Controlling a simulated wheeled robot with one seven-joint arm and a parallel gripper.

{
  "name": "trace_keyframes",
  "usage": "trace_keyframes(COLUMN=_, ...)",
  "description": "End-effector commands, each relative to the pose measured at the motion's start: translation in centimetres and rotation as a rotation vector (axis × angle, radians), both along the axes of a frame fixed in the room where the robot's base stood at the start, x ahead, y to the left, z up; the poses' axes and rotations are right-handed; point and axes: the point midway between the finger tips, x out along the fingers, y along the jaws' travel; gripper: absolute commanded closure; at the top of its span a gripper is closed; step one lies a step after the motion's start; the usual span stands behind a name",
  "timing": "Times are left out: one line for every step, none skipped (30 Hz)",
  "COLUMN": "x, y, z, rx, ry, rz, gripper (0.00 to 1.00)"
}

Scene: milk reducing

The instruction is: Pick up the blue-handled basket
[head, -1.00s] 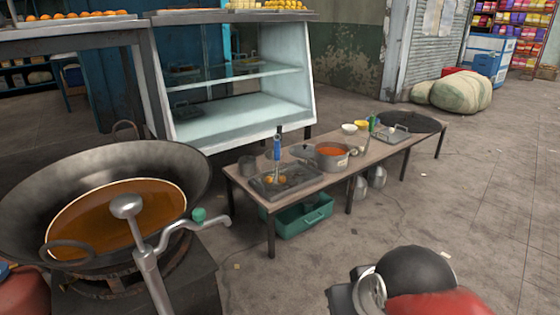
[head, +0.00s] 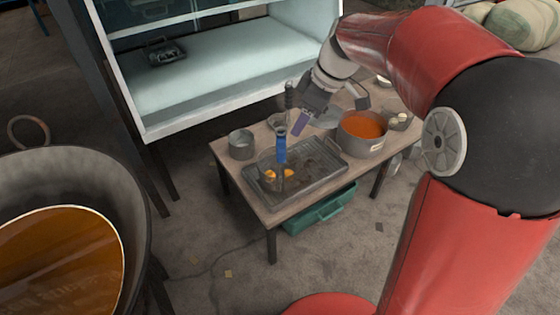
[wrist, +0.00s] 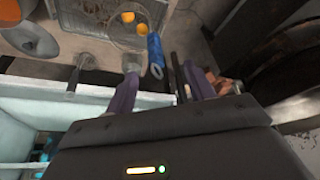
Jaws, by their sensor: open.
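The basket (head: 268,176) is a wire basket holding orange balls, with an upright blue handle (head: 280,150). It stands in a dark tray (head: 318,168) on the low table (head: 256,205). My gripper (head: 290,124) is open and empty just above and beside the handle, reaching down from the upper right. In the wrist view, the blue handle (wrist: 154,50) shows just beyond and between the tips of my two purple fingers (wrist: 160,69). The basket's wire rim (wrist: 112,30) and orange balls show past it. I cannot tell whether the fingers touch the handle.
A pot of orange sauce (head: 362,132) stands right of the tray, and a grey metal pot (head: 241,144) stands left of it. A teal bin (head: 320,210) sits under the table. A large wok of oil (head: 65,262) is at the left.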

Motion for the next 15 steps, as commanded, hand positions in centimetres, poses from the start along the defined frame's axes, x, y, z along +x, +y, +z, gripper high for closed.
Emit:
trace_keyframes(x=1.4, y=0.8, z=-0.7, rx=0.006, ry=0.001, rz=0.064, gripper=0.46)
trace_keyframes(x=2.0, y=1.2, z=-1.0, rx=0.009, ry=-0.002, rz=0.099, gripper=0.46)
trace_keyframes(x=2.7, y=1.6, z=-1.4, rx=0.015, ry=-0.006, rz=0.139, gripper=0.46)
trace_keyframes(x=3.1, y=1.9, z=-1.6, rx=0.017, ry=-0.008, rz=0.164, gripper=0.46)
trace_keyframes(x=3.4, y=2.1, z=-1.8, rx=0.019, ry=-0.011, rz=0.183, gripper=0.46)
trace_keyframes(x=3.7, y=2.4, z=-2.1, rx=0.022, ry=-0.015, rz=0.205, gripper=0.46)
trace_keyframes(x=3.9, y=2.6, z=-2.3, rx=0.024, ry=-0.016, rz=0.217, gripper=0.46)
trace_keyframes(x=4.0, y=2.7, z=-2.5, rx=0.025, ry=-0.016, rz=0.225, gripper=0.46)
trace_keyframes(x=4.1, y=2.9, z=-2.8, rx=0.026, ry=-0.017, rz=0.232, gripper=0.46)
trace_keyframes(x=4.2, y=3.0, z=-3.1, rx=0.027, ry=-0.017, rz=0.235, gripper=0.46)
trace_keyframes(x=4.1, y=3.2, z=-3.5, rx=0.027, ry=-0.017, rz=0.237, gripper=0.46)
trace_keyframes(x=4.1, y=3.3, z=-3.9, rx=0.026, ry=-0.017, rz=0.237, gripper=0.46)
trace_keyframes(x=4.1, y=3.5, z=-4.2, rx=0.026, ry=-0.017, rz=0.237, gripper=0.46)
trace_keyframes(x=4.1, y=3.6, z=-4.5, rx=0.026, ry=-0.017, rz=0.237, gripper=0.46)
trace_keyframes(x=4.1, y=3.7, z=-4.9, rx=0.026, ry=-0.017, rz=0.237, gripper=0.46)
